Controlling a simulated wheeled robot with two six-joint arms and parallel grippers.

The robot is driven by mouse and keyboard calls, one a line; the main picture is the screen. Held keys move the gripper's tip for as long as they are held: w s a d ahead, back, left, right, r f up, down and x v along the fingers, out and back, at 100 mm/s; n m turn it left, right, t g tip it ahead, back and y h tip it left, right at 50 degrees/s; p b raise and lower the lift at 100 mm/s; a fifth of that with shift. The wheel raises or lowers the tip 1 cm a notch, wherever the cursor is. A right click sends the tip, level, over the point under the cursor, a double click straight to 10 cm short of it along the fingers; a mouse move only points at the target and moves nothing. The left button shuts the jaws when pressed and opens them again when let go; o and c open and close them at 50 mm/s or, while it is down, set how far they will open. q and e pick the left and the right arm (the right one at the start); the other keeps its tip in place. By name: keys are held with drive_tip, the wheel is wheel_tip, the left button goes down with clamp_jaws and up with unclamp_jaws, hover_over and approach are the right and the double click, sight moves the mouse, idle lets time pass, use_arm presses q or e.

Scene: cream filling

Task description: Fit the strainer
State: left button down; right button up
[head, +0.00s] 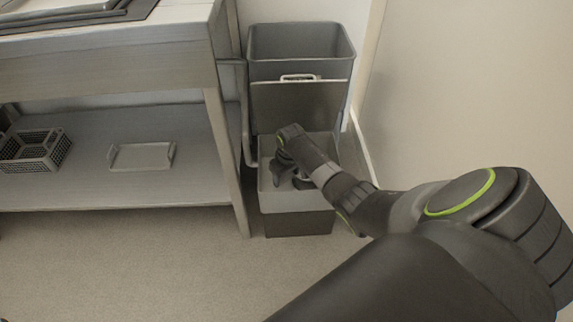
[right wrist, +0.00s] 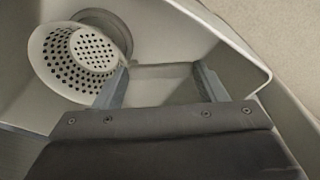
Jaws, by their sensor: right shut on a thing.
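The strainer (right wrist: 85,55), a pale cup with a flared rim and many dark holes, shows tilted at the left in the right wrist view. Behind it is a round grey ring (right wrist: 112,22), partly hidden; I cannot tell whether the strainer sits in it. My right gripper (right wrist: 160,80) is shut on the strainer at its edge, by the left finger; the exact grip is unclear. In the head view my right gripper (head: 290,180) reaches down inside the grey open basin (head: 296,202), and the strainer cannot be made out there. My left gripper is not in view.
A taller grey bin (head: 301,42) stands open behind the basin, with a panel (head: 298,98) with a pale handle between. A bench on the left has a lower shelf (head: 90,190) bearing a grey crate (head: 38,150) and a pale tray (head: 141,156). A wall closes the right.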

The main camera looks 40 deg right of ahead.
drive_tip(key=shift+f+b, duration=0.7)
drive_tip(key=shift+f, duration=0.65)
drive_tip(key=o, duration=1.6)
drive_tip(key=shift+f, duration=0.1)
wheel_tip(320, 180, up, 7)
drive_tip(key=p, duration=0.8)
drive_tip(key=shift+s, duration=0.1)
